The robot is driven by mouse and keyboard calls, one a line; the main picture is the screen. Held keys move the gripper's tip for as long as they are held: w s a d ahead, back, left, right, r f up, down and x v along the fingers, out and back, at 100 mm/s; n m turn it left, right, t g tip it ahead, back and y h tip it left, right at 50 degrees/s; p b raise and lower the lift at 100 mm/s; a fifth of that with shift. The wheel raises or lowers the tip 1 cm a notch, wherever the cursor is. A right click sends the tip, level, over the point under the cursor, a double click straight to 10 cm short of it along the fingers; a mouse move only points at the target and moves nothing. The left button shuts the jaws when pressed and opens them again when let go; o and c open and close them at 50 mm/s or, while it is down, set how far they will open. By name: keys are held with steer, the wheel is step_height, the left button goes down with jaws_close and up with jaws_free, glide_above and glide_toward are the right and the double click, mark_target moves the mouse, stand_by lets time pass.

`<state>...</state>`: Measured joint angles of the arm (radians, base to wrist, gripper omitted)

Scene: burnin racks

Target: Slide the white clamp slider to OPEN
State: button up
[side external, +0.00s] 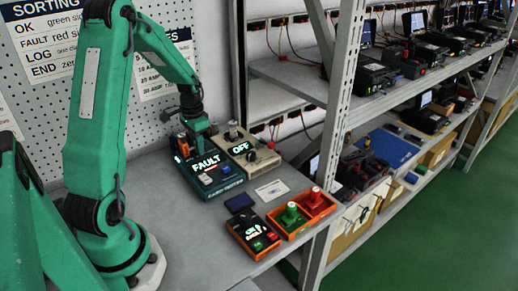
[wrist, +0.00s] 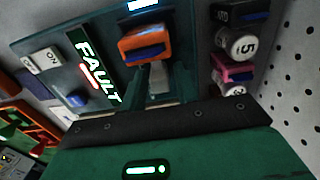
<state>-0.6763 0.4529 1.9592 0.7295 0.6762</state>
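The teal test box (side external: 205,192) stands on the bench with a lit FAULT display (side external: 206,164); the display also shows in the wrist view (wrist: 97,68). An orange block with a blue part (wrist: 146,42) sits on the box. A pale piece (wrist: 157,80), possibly the white clamp slider, shows just below the block, between my dark fingers. My gripper (wrist: 162,78) points down at this spot; in the side view it (side external: 188,138) is over the back of the box. Whether the fingers touch the pale piece is unclear.
A white ON switch (wrist: 43,61) and a blue button (wrist: 77,98) are on the box. A beige box with an OFF display (side external: 241,148) stands close on the right. Orange trays with knobs (side external: 290,216) are in front. A pegboard wall (side external: 160,115) is behind.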

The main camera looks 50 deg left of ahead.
mark_target(209, 147)
jaws_close()
steer(key=shift+w, duration=2.05)
steer(key=shift+o, duration=1.5)
jaws_free()
steer(key=shift+r, duration=0.1)
step_height(209, 147, up, 8)
